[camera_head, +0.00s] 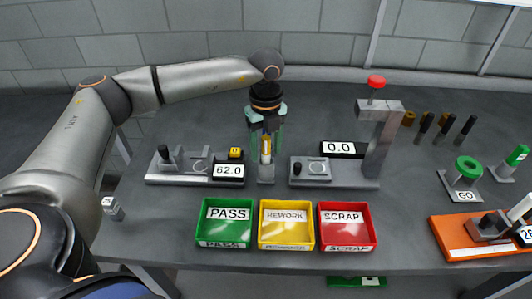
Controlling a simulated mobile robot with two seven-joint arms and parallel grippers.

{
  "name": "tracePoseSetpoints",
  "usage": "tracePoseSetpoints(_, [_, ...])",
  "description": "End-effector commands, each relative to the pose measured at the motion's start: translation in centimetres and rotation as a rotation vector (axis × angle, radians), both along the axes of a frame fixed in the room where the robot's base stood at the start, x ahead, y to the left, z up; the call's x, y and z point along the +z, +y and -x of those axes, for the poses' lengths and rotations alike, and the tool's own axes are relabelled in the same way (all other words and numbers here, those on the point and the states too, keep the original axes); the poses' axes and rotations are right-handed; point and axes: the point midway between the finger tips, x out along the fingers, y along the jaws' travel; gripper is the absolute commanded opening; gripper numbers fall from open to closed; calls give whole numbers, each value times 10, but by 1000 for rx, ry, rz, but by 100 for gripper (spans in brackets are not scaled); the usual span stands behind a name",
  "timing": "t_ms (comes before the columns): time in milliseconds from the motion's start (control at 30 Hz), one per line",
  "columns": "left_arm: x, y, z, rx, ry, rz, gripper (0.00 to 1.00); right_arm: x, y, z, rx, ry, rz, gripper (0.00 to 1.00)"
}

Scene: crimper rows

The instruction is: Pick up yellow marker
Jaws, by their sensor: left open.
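A yellow marker (266,146) stands upright in a small grey holder (266,174) at the middle of the table. My left gripper (266,145) points down over it. Its fingers are open, one on each side of the marker, and appear apart from it. The lower end of the marker is hidden in the holder. My right gripper does not show.
A press with a red knob (382,140) stands close right. Green PASS (224,203), yellow REWORK (286,205) and red SCRAP (345,207) trays lie in front. An orange base (450,240) is at right.

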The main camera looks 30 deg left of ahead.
Motion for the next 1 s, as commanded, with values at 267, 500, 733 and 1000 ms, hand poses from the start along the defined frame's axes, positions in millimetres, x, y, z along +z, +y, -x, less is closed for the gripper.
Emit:
tracePoseSetpoints(267, [-2, 0, 0, -1, -1, 1, 59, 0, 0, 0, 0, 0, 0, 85])
tracePoseSetpoints(500, [-2, 0, 0, -1, -1, 1, 32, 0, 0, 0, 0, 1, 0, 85])
tracePoseSetpoints(733, [-2, 0, 0, -1, -1, 1, 6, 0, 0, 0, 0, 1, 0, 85])
tracePoseSetpoints(1000, [-2, 0, 0, -1, -1, 1, 0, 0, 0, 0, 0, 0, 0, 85])
